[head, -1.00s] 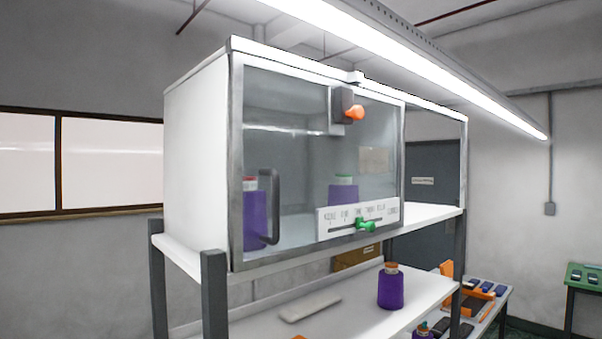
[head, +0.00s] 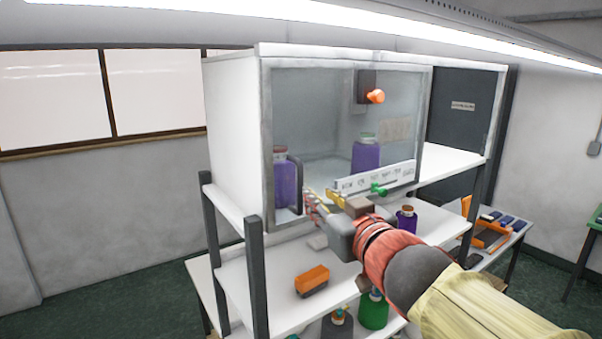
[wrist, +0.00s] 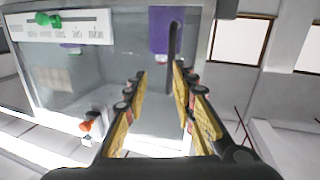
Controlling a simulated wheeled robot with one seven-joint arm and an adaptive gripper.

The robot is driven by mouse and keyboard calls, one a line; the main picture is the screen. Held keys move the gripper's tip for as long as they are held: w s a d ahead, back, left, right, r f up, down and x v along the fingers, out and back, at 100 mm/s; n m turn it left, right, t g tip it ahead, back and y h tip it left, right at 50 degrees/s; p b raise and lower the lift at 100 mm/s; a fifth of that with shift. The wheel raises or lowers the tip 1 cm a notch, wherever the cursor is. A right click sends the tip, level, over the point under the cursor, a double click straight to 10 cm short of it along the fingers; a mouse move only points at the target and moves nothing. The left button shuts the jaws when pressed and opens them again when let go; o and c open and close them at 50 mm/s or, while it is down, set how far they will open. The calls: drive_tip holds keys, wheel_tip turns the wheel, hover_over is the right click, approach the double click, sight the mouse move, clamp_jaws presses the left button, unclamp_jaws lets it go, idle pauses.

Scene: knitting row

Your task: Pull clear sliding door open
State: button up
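The clear sliding door (head: 325,130) is the grey-framed front panel of a white cabinet on a shelf rack. Its dark vertical bar handle (head: 296,183) is at the door's lower left; it also shows in the wrist view (wrist: 172,52). My gripper (head: 318,197) is just in front of the door, close to the right of the handle's lower part. In the wrist view my gripper (wrist: 160,78) has its yellow-padded fingers apart with nothing held. The handle appears ahead, between the fingertips and nearer the right finger. I cannot tell whether they touch.
Purple bottles (head: 366,156) stand inside. An orange block (head: 312,280) and more bottles are on the lower shelves. The rack's grey post (head: 257,280) stands below left.

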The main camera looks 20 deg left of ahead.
sight(301, 181)
drive_tip(key=shift+y, duration=0.5)
drive_tip(key=shift+w+a+r, duration=0.25)
drive_tip(key=shift+w+a, duration=0.65)
drive_tip(key=shift+a, duration=0.15)
drive_tip(key=shift+w+a+r, duration=0.2)
drive_tip(key=shift+w+a, duration=0.75)
drive_tip(key=shift+a, duration=0.05)
drive_tip(key=shift+w+a+r, duration=0.25)
drive_tip(key=shift+w+a, duration=0.65)
drive_tip(key=shift+a, duration=0.15)
drive_tip(key=shift+c, duration=0.4)
clamp_jaws()
